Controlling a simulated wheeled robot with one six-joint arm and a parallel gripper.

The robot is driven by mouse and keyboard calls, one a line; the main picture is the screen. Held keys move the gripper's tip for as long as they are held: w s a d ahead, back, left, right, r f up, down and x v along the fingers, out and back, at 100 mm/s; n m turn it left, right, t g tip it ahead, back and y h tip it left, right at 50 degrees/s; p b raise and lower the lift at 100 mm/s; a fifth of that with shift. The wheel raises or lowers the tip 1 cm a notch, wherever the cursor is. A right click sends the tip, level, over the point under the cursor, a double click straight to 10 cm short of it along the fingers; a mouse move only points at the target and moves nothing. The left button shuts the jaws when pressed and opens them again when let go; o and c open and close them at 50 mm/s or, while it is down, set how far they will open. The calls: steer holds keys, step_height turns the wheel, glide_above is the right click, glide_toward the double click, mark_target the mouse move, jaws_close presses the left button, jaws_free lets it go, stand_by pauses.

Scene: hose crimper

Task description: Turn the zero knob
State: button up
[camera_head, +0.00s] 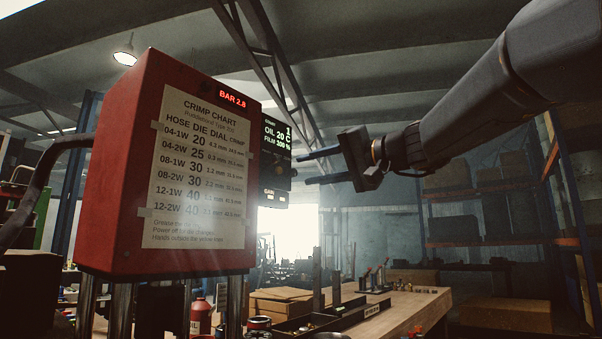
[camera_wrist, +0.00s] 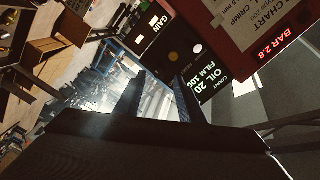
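A dark control box hangs on the right side of the red crimper cabinet (camera_head: 115,180). Its upper screen (camera_head: 277,135) reads count 1, oil 20 C, film 100%. Below the screen is a dark face (camera_wrist: 178,38) with a pale round spot and a dim dark round shape in the wrist view. A white GAIN label (camera_wrist: 156,22) sits past it. I can read no "zero" mark, so I cannot tell which part is the zero knob. My gripper (camera_head: 301,168) is open and empty, its two fingers pointing left at the box, apparently short of it. The fingers also show in the wrist view (camera_wrist: 158,88).
A red BAR 2.8 readout (camera_head: 232,98) and a crimp chart (camera_head: 198,170) are on the cabinet front. Below, a wooden bench (camera_head: 400,310) carries boxes, tools and a red bottle (camera_head: 201,318). Shelving (camera_head: 490,243) stands behind at right. Air around the gripper is clear.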

mark_target(294, 172)
steer(key=shift+x, duration=1.9)
jaws_close()
steer(key=shift+m, duration=2.9)
